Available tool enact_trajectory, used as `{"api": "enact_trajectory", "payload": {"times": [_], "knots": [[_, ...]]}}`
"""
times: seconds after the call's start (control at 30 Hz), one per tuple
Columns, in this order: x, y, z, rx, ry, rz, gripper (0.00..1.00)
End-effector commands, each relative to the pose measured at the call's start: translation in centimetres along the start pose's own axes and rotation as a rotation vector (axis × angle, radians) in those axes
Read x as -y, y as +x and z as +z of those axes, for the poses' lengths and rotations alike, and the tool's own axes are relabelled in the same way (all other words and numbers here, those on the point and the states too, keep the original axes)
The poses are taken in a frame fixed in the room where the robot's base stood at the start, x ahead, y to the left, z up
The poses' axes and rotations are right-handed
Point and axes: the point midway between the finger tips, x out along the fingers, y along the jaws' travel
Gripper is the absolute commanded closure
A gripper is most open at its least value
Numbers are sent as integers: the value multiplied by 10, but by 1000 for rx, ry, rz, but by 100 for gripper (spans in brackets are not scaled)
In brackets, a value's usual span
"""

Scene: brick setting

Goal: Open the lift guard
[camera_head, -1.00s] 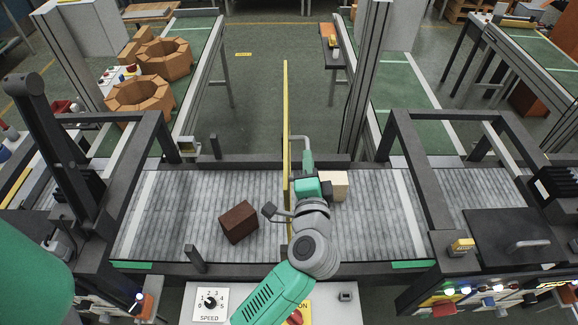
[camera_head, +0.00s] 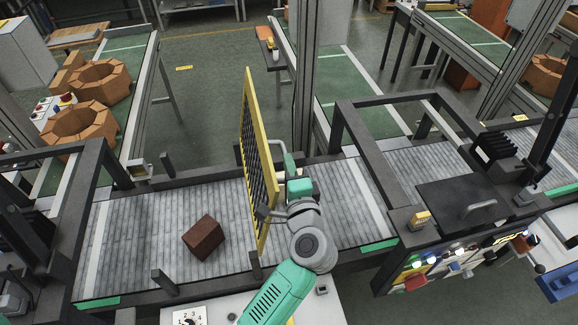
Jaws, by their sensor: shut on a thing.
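The lift guard (camera_head: 257,165) is a yellow-framed panel with dark mesh, standing upright across the roller conveyor. A grey handle (camera_head: 275,142) sticks out from its far right side. My gripper (camera_head: 289,162), green and grey, is on the right of the panel at this handle. It is shut on the handle, as far as I can see; the fingertips are small and partly hidden by my wrist. The guard's lower edge is partly hidden near my arm.
A brown brick (camera_head: 203,238) lies on the conveyor (camera_head: 130,240) left of the guard. A pale block is mostly hidden behind my gripper. Dark frames (camera_head: 357,135) span the conveyor at both sides. A control panel (camera_head: 440,262) with lit buttons is at front right.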

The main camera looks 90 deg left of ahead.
Motion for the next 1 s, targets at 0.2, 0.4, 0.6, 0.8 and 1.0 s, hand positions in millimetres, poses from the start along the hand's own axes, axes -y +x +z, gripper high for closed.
{"api": "enact_trajectory", "payload": {"times": [0.2,0.4,0.6,0.8,1.0], "knots": [[-2,1,2,4,1,3,66],[-2,0,1,3,0,2,66],[-4,-32,0,-2,0,2,66],[-3,-67,1,1,1,3,66],[-2,-78,1,3,0,2,66]]}}
